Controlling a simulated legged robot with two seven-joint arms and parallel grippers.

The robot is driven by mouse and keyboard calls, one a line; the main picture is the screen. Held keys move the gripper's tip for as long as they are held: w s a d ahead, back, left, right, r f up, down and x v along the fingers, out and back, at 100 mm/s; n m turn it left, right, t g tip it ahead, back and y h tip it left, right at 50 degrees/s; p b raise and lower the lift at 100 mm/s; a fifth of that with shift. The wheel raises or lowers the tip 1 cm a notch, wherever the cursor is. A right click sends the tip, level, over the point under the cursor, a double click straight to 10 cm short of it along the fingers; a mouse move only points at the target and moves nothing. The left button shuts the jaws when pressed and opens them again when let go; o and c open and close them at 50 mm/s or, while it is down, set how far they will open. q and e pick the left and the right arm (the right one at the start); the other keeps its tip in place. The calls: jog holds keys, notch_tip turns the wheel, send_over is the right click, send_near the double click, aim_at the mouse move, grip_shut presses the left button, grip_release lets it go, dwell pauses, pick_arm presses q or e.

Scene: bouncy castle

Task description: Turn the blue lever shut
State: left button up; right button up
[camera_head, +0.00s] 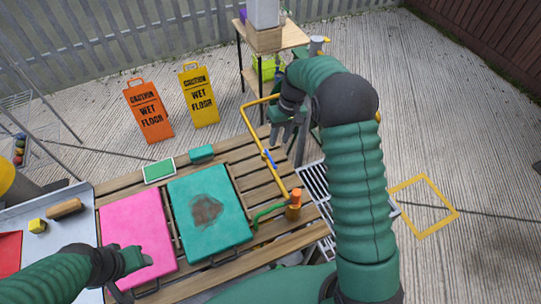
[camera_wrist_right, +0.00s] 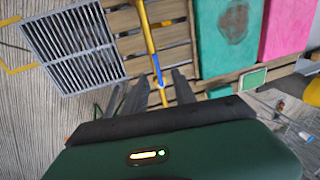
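The blue lever (camera_head: 270,158) sits on a yellow pipe (camera_head: 251,130) above the slatted wooden table and lies roughly along the pipe. It also shows in the right wrist view (camera_wrist_right: 157,70), in line with the pipe there. My right gripper (camera_head: 287,134) is beyond the lever and to its right in the head view, apart from it. In the right wrist view its fingers (camera_wrist_right: 156,92) are spread, with the pipe and lever seen between them and nothing held. My left gripper (camera_head: 134,264) is over the pink board; its finger opening is unclear.
A pink board (camera_head: 140,225) and a stained teal board (camera_head: 208,210) lie on the table (camera_head: 262,185). An orange-capped fitting (camera_head: 294,205) with a green hose stands at the pipe's near end. A metal grate (camera_head: 316,190) is partly behind my right arm. Two wet-floor signs stand behind.

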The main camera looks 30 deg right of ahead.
send_over(273, 164)
notch_tip(273, 164, down, 5)
jog(key=f, duration=0.2)
jog(key=f+p, duration=0.1)
jog(key=f, duration=0.5)
jog(key=shift+s+d+p, duration=0.2)
jog(key=shift+d+p, duration=0.15)
jog(key=shift+d, duration=0.05)
jog(key=shift+a, duration=0.3)
jog(key=shift+w+a, duration=0.15)
jog(key=shift+c, duration=3.4)
jog(key=shift+d+f, duration=0.1)
jog(key=shift+d, duration=0.7)
grip_shut()
jog(key=shift+a, duration=0.5)
pick_arm(q)
jog(key=shift+w+d+r, duration=0.1)
jog(key=shift+w+r, duration=0.05)
jog(key=shift+r, duration=0.3)
jog(key=shift+w+d+r, duration=0.1)
jog(key=shift+w+r, duration=0.05)
jog(key=shift+r, duration=0.3)
